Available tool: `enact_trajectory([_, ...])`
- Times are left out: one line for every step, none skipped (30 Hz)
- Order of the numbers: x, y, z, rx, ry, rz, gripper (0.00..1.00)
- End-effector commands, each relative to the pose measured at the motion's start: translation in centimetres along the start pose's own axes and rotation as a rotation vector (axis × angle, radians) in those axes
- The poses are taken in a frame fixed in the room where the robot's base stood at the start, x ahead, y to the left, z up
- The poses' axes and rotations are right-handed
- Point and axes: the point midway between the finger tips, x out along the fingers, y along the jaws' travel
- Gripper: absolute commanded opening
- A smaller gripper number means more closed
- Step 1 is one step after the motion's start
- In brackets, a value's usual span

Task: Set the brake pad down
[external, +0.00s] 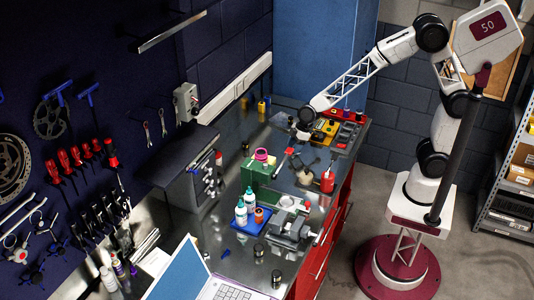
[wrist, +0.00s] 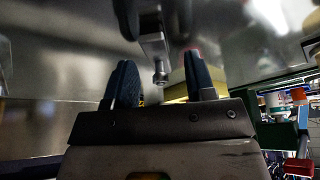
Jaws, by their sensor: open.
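My gripper (external: 303,134) is over the far part of the metal bench, near the yellow organizer. In the wrist view its two dark fingers (wrist: 160,72) stand apart, so it is open. A small grey metal piece with a bolt-like end (wrist: 158,50) shows between the fingers. I cannot tell whether it touches them or whether it is the brake pad. No brake pad can be picked out for sure in the external view, where things near the gripper are small and partly covered.
A blue tray (external: 248,228) with bottles, a grey vise (external: 291,226) and a laptop (external: 190,275) are closer to the camera. The pegboard wall is at left.

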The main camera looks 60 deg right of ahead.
Motion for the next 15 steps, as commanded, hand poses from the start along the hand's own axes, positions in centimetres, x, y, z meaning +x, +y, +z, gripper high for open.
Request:
enact_trajectory([0.33,-0.01,-0.01,0.0,0.0,0.0,0.5])
enact_trajectory([0.47,-0.01,-0.01,0.0,0.0,0.0,0.5])
enact_trajectory([0.62,-0.01,-0.01,0.0,0.0,0.0,0.5])
enact_trajectory([0.69,0.0,-0.01,0.0,0.0,0.0,0.5])
enact_trajectory([0.74,0.0,-0.01,0.0,0.0,0.0,0.5])
enact_trajectory([0.77,0.0,-0.02,0.0,0.0,0.0,0.5])
enact_trajectory([0.78,0.01,-0.02,0.0,0.0,0.001,0.5])
enact_trajectory([0.78,0.01,-0.02,0.0,0.0,0.001,0.5])
enact_trajectory([0.77,0.01,-0.02,0.0,0.0,0.001,0.5])
enact_trajectory([0.77,0.01,-0.02,0.0,0.001,0.001,0.5])
enact_trajectory([0.77,0.01,-0.02,0.0,0.0,0.001,0.5])
enact_trajectory([0.76,0.01,-0.01,0.0,0.0,0.001,0.5])
enact_trajectory([0.76,0.01,-0.01,0.0,0.0,0.001,0.5])
enact_trajectory([0.76,0.02,-0.01,0.0,0.0,0.001,0.5])
enact_trajectory([0.76,0.02,-0.01,0.0,0.0,0.001,0.5])
